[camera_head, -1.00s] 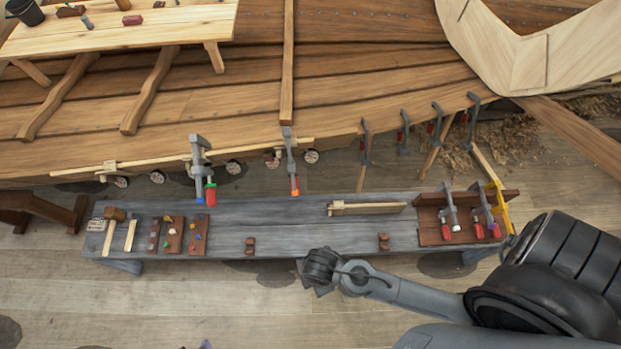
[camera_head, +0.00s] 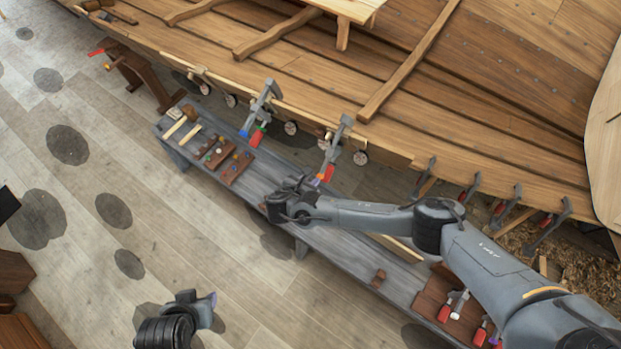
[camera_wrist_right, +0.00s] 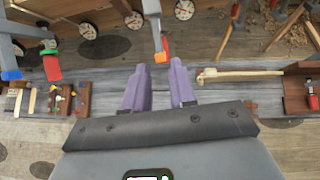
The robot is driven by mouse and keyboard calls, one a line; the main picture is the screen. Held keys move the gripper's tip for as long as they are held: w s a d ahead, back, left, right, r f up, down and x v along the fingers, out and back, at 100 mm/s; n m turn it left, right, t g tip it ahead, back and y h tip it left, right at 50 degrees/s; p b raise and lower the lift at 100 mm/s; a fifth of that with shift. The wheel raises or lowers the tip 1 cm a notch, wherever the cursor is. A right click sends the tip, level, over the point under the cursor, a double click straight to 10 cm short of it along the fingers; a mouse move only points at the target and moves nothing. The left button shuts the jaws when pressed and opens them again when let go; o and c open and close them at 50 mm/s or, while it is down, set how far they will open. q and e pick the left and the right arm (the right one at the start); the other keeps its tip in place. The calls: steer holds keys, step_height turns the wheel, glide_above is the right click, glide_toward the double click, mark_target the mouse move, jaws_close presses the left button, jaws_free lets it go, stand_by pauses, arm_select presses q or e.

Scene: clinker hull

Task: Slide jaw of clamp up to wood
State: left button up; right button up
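A grey bar clamp (camera_head: 335,148) with a red and orange end hangs at the edge of the wooden hull (camera_head: 400,140); it also shows in the right wrist view (camera_wrist_right: 156,25). A second grey clamp (camera_head: 262,105) with blue, green and red ends hangs left of it. My right gripper (camera_head: 288,190) is over the bench, just short of the first clamp. In the right wrist view its purple fingers (camera_wrist_right: 160,84) are apart and empty, with the clamp's orange end beyond the gap. My left gripper (camera_head: 208,302) is low in the head view, away from the clamps; its fingers are unclear.
Several clamps (camera_head: 470,187) hang further right on the hull. Open floor (camera_head: 120,270) lies at left.

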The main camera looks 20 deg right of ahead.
mark_target(328, 157)
steer(key=b+x, duration=0.3)
steer(key=x, duration=0.1)
steer(key=b+x, duration=0.3)
steer(key=x, duration=0.1)
steer(key=w+r+b+x, duration=0.1)
steer(key=b+x, duration=0.3)
steer(key=x, duration=0.1)
steer(key=shift+d+f, duration=0.15)
steer(key=shift+w+d+f, duration=0.1)
steer(key=shift+w, duration=0.05)
steer(key=shift+c, duration=0.4)
steer(key=shift+w+d+r, duration=0.3)
steer(key=shift+w+d, duration=0.3)
steer(key=shift+d, duration=0.05)
stand_by(0.5)
steer(key=shift+r, duration=0.1)
steer(key=shift+w+d+r, duration=0.3)
steer(key=shift+d, duration=0.05)
stand_by(0.7)
